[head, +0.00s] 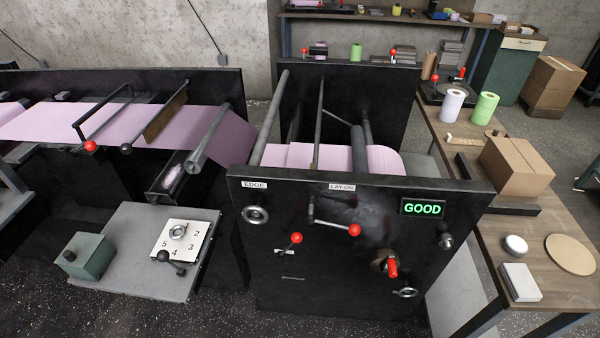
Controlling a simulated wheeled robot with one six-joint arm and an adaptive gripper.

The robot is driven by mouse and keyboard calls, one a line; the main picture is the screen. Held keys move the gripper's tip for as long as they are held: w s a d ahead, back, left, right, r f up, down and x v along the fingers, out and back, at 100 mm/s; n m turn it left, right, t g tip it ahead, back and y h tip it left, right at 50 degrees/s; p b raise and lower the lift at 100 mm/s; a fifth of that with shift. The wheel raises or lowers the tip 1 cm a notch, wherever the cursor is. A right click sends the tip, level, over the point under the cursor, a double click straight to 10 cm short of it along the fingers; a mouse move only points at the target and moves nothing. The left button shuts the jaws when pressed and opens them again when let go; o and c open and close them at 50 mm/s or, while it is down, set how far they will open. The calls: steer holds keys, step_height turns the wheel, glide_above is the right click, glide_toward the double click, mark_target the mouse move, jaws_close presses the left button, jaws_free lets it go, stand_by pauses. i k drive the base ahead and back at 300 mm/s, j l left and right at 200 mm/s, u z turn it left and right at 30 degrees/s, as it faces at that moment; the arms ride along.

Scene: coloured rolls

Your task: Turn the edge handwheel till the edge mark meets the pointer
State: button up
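The edge handwheel (255,214) is a small pale metal wheel on the black front panel (340,280) of the machine. It sits under a white "EDGE" label (254,184), at the panel's upper left. Pink web (300,155) runs over rollers behind the panel. I cannot make out the edge mark or the pointer at this size. My gripper is not in view, and nothing touches the handwheel.
Right of the handwheel are a red-knobbed lever (296,238), a "LAY-ON" crank (354,230), a lit green "GOOD" display (422,209) and a red handle (392,268). A grey stand (130,225) with a numbered dial is at left. A wooden table (490,225) stands at right.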

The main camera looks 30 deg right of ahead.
mark_target(256, 215)
steer(key=i+j+u, duration=0.15)
steer(key=j, duration=0.3)
steer(key=i+j+u, duration=0.15)
steer(key=j, duration=0.25)
steer(key=i+j+u, duration=0.15)
steer(key=i+j, duration=0.15)
